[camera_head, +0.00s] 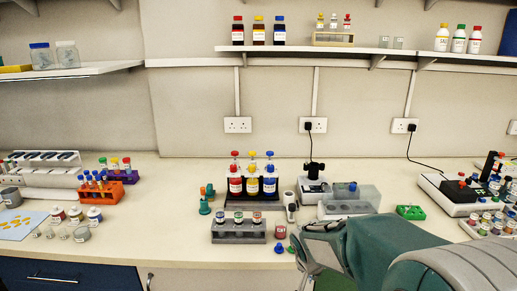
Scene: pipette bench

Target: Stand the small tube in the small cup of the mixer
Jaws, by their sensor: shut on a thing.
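The mixer (313,187) stands on the bench right of centre, a small light-coloured box with a black top part. Its small cup is too small to make out. My gripper (298,243) is in front of the mixer, low over the front of the bench and apart from it. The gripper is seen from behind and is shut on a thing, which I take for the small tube.
A grey rack (239,232) with small vials stands left of my gripper. Behind it is a rack of red, yellow and blue bottles (253,186). A grey box (349,205) and a green rack (410,212) stand right of the mixer.

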